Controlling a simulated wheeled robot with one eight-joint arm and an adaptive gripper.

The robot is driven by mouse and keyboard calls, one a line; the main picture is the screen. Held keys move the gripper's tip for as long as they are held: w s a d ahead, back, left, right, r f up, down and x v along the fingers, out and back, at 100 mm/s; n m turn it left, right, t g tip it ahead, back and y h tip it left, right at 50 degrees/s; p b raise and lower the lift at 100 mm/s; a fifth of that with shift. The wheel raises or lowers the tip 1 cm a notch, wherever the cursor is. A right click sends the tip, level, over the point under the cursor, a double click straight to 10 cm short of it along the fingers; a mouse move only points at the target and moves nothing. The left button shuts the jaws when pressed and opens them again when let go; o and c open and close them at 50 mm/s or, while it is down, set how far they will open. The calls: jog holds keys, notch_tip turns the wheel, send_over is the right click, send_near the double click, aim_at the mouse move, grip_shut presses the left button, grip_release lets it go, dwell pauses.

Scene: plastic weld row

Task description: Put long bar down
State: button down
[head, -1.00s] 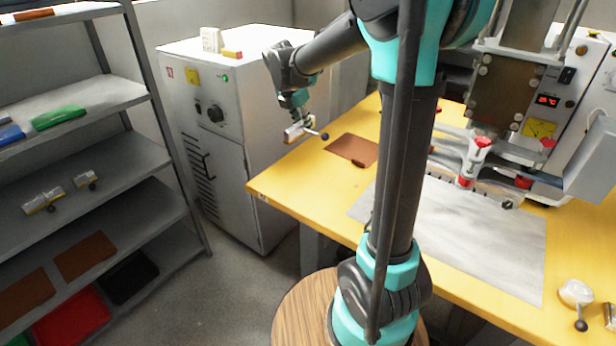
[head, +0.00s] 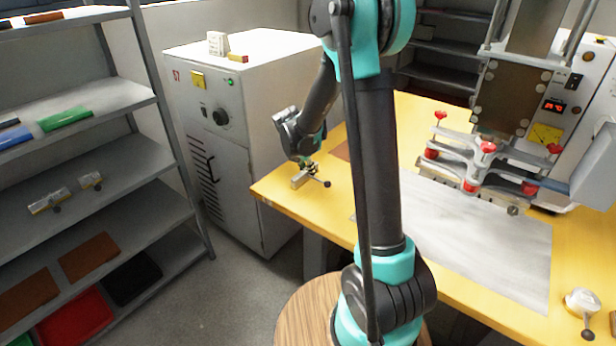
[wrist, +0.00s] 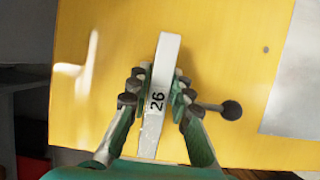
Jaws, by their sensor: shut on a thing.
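The long bar (head: 301,180) is a pale metal bar with a dark ball-ended handle sticking out to the right. My gripper (head: 309,166) is shut on it over the yellow table's left corner. In the wrist view the bar (wrist: 165,62) runs lengthwise between the fingers of my gripper (wrist: 158,90) and carries the number 26. Its handle's ball lies to the right of the fingers. I cannot tell whether the bar touches the table (head: 290,205) or hangs just above it.
A grey sheet (head: 480,235) covers the table's middle, and a welding press with red knobs (head: 488,148) stands behind it. A brown patch (head: 341,151) lies behind my arm. A white cabinet (head: 260,110) stands left of the table, and a shelf (head: 110,165) holds shorter bars.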

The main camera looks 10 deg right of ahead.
jog(key=shift+f, duration=1.35)
jog(key=c, duration=1.4)
grip_release()
jog(key=shift+f, duration=0.1)
jog(key=shift+o, duration=0.2)
